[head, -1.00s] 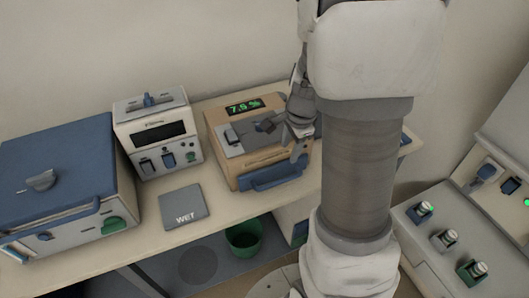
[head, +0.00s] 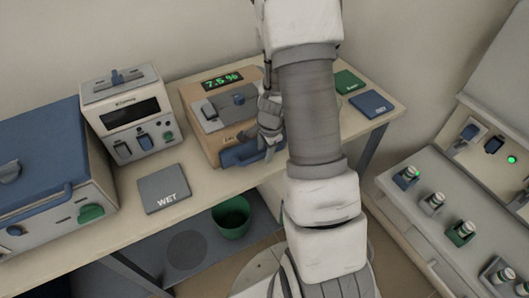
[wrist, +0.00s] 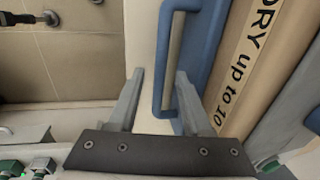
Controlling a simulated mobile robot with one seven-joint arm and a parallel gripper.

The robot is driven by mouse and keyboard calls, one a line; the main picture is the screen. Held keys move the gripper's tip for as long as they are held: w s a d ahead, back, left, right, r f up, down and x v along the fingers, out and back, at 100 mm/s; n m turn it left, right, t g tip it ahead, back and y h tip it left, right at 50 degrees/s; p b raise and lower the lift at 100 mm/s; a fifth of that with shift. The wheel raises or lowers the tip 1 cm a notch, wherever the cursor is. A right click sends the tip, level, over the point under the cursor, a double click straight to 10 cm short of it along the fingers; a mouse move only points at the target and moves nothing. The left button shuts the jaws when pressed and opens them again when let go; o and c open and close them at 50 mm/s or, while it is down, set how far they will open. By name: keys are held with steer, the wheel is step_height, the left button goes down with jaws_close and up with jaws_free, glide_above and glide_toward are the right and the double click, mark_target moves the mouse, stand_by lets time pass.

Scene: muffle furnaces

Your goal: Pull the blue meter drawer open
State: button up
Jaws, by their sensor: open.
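The meter (head: 196,128) is a tan box on the bench with a green "7.5 %" display. Its blue drawer (head: 238,153) is at the lower front and looks closed. In the wrist view the drawer's blue bracket handle (wrist: 165,60) stands out from the blue drawer front. My gripper (head: 266,148) is at the right part of the drawer front. In the wrist view my open gripper (wrist: 161,74) has one finger on each side of the handle bar. I cannot tell whether either finger touches it. My arm hides the meter's right side.
A white device (head: 130,120) and a blue-lidded furnace (head: 45,150) stand left of the meter. A grey "WET" mat (head: 163,190) lies in front. Green (head: 347,82) and blue (head: 371,104) mats lie to the right. A green bin (head: 231,222) is below. A control panel (head: 440,210) is at right.

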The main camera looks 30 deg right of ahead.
steer(key=shift+w+f, duration=0.1)
steer(key=shift+f, duration=0.2)
jaws_close()
stand_by(1.3)
